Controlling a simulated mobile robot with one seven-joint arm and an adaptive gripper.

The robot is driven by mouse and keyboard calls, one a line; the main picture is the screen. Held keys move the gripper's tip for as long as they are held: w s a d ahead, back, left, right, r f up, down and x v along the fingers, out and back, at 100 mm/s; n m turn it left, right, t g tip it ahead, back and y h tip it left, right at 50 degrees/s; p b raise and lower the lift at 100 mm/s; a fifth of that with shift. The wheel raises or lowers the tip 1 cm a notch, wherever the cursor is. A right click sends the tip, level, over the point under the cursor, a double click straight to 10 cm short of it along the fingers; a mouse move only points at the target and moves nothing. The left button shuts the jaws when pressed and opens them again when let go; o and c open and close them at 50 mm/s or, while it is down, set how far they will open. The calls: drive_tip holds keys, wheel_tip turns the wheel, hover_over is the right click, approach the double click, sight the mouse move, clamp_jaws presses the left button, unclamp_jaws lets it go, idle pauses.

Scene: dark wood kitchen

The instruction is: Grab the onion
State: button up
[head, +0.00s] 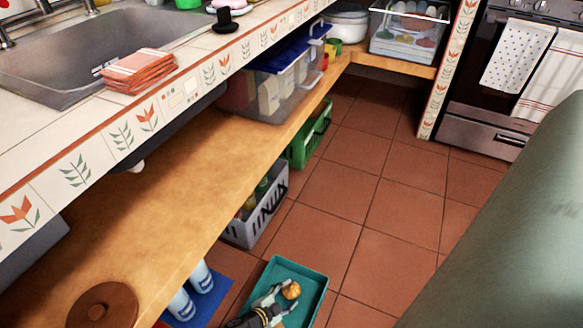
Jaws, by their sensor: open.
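The onion (291,290) is small, round and orange-brown. It lies in a teal tray (312,284) on the floor, at the bottom of the head view. My gripper (284,297) reaches in from the bottom edge, low over the tray. Its fingers are open, with their tips close to the onion's lower left side. I cannot tell whether a finger touches the onion. The gripper covers part of the tray, and the picture's bottom edge cuts off the tray's near end.
A blue mat (212,289) with light-blue shoes or bottles lies left of the tray. A grey crate (262,214) and a green crate (309,137) stand beyond. A wooden shelf (150,215) overhangs at left. A green rounded surface (510,220) fills the right. Tiled floor (350,240) is clear between.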

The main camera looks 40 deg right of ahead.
drive_tip(key=shift+x, duration=1.15)
drive_tip(key=c, duration=0.9)
drive_tip(key=shift+r, duration=0.1)
